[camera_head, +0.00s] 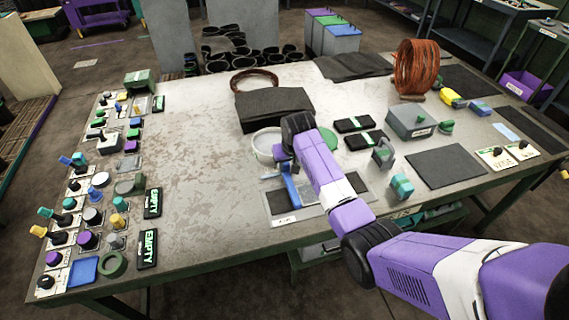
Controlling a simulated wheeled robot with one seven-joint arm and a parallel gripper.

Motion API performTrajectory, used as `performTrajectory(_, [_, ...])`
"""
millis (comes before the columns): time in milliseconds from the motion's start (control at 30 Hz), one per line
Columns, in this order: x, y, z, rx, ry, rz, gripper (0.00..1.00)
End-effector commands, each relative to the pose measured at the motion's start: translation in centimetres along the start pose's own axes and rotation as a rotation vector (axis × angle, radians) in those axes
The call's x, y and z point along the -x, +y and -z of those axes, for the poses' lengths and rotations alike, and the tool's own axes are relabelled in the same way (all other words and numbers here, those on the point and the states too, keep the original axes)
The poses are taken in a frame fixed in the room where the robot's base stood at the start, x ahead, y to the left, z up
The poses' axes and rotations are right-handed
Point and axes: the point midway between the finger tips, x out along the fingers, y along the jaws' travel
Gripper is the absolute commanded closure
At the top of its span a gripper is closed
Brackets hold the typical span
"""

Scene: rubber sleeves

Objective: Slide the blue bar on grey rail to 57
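A blue bar (291,187) stands on a dark and grey panel (308,212) near the front edge of the table, just under the end of my arm. The panel carries a small white label (284,221) too small to read. The rail under the bar is hard to make out, and no 57 mark is legible. My gripper (281,158) is at the upper end of the bar, mostly hidden behind my purple wrist and black joint. I cannot tell whether its fingers touch the bar or how far apart they are.
Knobs and switches crowd the table's left edge, beside two displays reading EMPTY (148,248). A white round container (266,146) stands behind the bar. A grey box (411,120), teal block (402,187) and orange coil (416,68) are to the right. The left-centre tabletop (205,170) is clear.

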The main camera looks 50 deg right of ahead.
Motion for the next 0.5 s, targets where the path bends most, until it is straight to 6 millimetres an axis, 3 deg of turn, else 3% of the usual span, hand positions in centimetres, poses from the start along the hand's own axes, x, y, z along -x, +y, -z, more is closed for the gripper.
performTrajectory(367, [0.1,-0.1,0.0,0.001,0.001,0.002,0.55])
performTrajectory(500, [1.1,-0.2,0.1,0.001,0.003,0.003,0.55])
